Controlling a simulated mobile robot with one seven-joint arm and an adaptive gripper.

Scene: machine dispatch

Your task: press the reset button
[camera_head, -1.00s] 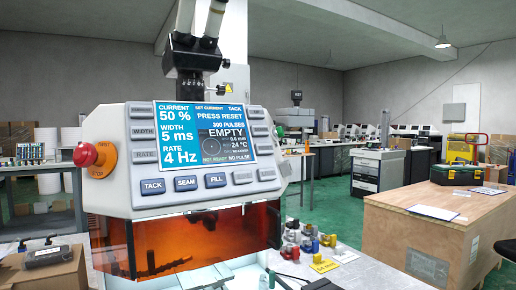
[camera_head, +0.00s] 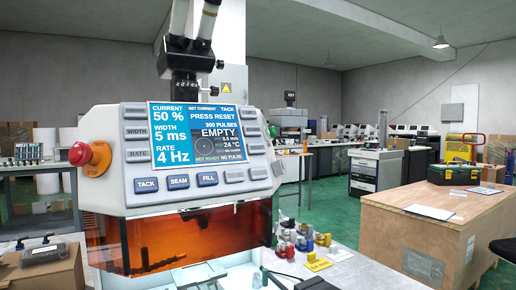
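The machine's grey-white control panel (camera_head: 106,130) fills the left centre of the head view. Its blue screen (camera_head: 176,150) reads "PRESS RESET", "300 PULSES", "EMPTY", "NOT READY" and "NO PULSE". Grey buttons flank the screen; on the left, two are marked WIDTH (camera_head: 137,134) and RATE (camera_head: 138,155). Dark blue buttons TACK (camera_head: 146,184), SEAM (camera_head: 179,181) and FILL (camera_head: 208,179) sit below it. I cannot read which button is reset. A red stop knob (camera_head: 80,153) sticks out at left. My gripper is not in view.
An orange window (camera_head: 190,240) lies under the panel, and a microscope (camera_head: 190,55) stands above it. Small coloured parts (camera_head: 300,240) sit on the bench at right. A wooden crate (camera_head: 400,240) stands further right. Green floor (camera_head: 335,210) is open between them.

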